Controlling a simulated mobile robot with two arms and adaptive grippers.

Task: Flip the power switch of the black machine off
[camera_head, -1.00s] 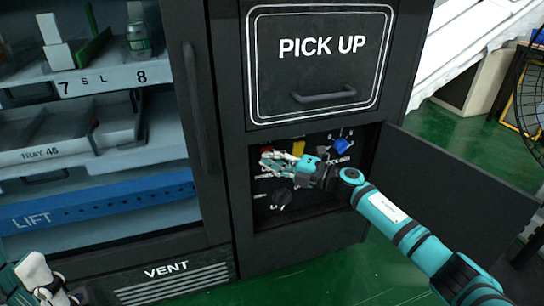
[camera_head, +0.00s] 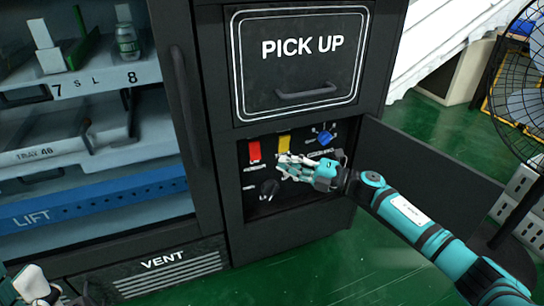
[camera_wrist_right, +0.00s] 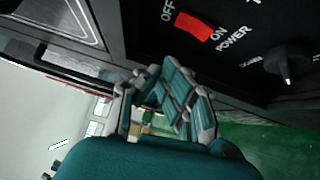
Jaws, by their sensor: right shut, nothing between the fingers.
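The black machine (camera_head: 215,150) has a lower right compartment with its door swung open to the right. Inside, a red power switch (camera_head: 255,151) is on the panel at the left. In the right wrist view the red switch (camera_wrist_right: 192,26) lies between the OFF and ON labels, beside POWER; I cannot tell which way it is set. My right gripper (camera_head: 284,167) is shut and empty, in front of the panel, below and right of the red switch and apart from it. It also shows in the right wrist view (camera_wrist_right: 165,98). My left gripper (camera_head: 32,285) is partly visible at the lower left.
A yellow switch (camera_head: 284,143), a blue switch (camera_head: 325,138) and a black knob (camera_head: 270,188) share the panel. A fan (camera_head: 520,90) is at the far right. Green floor is clear in front.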

